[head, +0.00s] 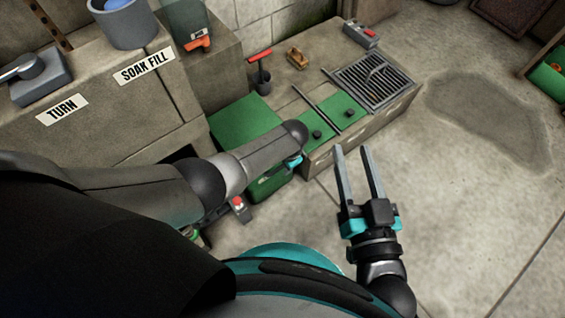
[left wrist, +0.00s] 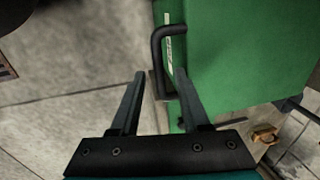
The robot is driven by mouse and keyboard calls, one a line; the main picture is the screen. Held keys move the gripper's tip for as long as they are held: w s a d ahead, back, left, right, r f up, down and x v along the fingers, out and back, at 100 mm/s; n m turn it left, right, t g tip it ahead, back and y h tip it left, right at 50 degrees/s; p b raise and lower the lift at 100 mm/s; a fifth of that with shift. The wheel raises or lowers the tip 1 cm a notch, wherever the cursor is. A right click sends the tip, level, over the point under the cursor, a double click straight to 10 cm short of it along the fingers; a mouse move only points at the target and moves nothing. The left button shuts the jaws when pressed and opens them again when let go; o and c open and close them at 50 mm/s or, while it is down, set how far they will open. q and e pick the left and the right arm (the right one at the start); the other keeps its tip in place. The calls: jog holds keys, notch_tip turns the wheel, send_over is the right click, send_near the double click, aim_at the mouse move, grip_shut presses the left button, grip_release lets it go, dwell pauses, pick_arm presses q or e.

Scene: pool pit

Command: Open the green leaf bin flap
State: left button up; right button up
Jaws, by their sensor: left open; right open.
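The green leaf bin flap (head: 245,122) is a flat green panel left of the ledge in the head view, partly covered by my left arm. It looks closed, and a green front (head: 268,186) shows below it. In the left wrist view, the green panel (left wrist: 250,45) fills the upper right, with a dark bar handle (left wrist: 157,60) at its left edge. My left gripper (left wrist: 161,74) is open and empty, its fingertips close to the handle's lower end; contact is unclear. In the head view my forearm hides its fingers. My right gripper (head: 351,150) is open and empty over the floor.
The concrete ledge (head: 385,112) carries green panels with dark knobs (head: 350,113), a metal grate (head: 372,80), a wooden brush (head: 297,58) and a red-handled tool (head: 260,72). A counter (head: 105,115) stands at left.

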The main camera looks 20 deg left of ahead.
pick_arm(q)
grip_shut()
dwell(0.3)
dwell(1.1)
